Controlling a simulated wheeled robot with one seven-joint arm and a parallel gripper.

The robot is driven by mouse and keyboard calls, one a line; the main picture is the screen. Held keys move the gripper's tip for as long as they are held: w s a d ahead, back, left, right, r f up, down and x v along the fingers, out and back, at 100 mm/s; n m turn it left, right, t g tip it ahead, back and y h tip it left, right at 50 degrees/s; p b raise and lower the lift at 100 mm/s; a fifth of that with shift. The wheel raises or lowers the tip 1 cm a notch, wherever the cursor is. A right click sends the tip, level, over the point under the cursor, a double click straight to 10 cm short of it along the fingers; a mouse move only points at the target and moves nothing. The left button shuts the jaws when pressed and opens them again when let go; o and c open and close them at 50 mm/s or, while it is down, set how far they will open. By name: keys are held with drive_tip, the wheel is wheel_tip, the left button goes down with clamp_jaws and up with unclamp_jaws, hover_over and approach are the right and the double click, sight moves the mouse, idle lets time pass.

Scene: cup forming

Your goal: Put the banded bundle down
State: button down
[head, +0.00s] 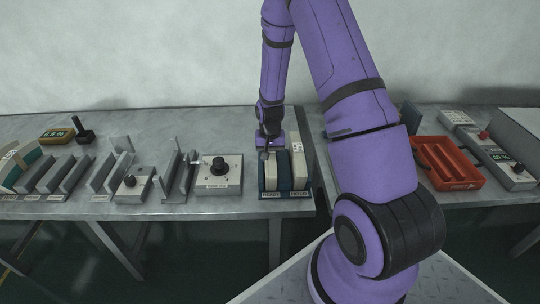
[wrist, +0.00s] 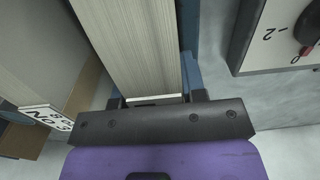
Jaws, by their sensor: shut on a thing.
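My gripper (head: 268,154) is over the left, READY side of a blue two-slot rack (head: 287,194) labelled READY and HOLD. It is shut on a pale bundle (head: 267,175) of stacked sheets. In the wrist view the held bundle (wrist: 140,45) stands between the fingertips (wrist: 158,101), its layered edges running away from me, with a whitish strip near the fingers. A blue rack wall (wrist: 190,70) lies close beside it. Whether the bundle's bottom touches the rack floor is hidden.
Another pale bundle (head: 298,162) stands in the right, HOLD slot; its tag (wrist: 45,120) shows in the wrist view. A dial box (head: 219,174) stands close left of the rack. Grey upright holders (head: 180,175) stand further left. A red tray (head: 445,163) lies on the right table.

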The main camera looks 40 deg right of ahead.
drive_tip(key=shift+f, duration=0.15)
drive_tip(key=c, duration=0.7)
unclamp_jaws()
wheel_tip(320, 180, up, 12)
drive_tip(key=shift+r, duration=0.1)
drive_tip(key=s+a+r+n+t, duration=0.1)
drive_tip(key=s+a+r, duration=0.2)
drive_tip(key=r, duration=0.4)
drive_tip(key=s+a+r+n+t, duration=0.1)
drive_tip(key=s+a+r, duration=0.15)
drive_tip(key=r, duration=0.45)
drive_tip(key=s+a+r+n+t, duration=0.1)
drive_tip(key=s+a+r, duration=0.15)
drive_tip(key=r, duration=0.45)
drive_tip(key=s+a+r+n, duration=0.1)
drive_tip(key=s+r, duration=0.2)
drive_tip(key=s, duration=0.3)
drive_tip(key=s+a+r+n+t, duration=0.1)
drive_tip(key=s+a+r, duration=0.1)
drive_tip(key=s, duration=0.4)
drive_tip(key=s+a+r+n+t, duration=0.1)
drive_tip(key=s+a+r, duration=0.1)
drive_tip(key=s+r, duration=0.2)
drive_tip(key=shift+s+n, duration=0.4)
drive_tip(key=shift+s, duration=0.9)
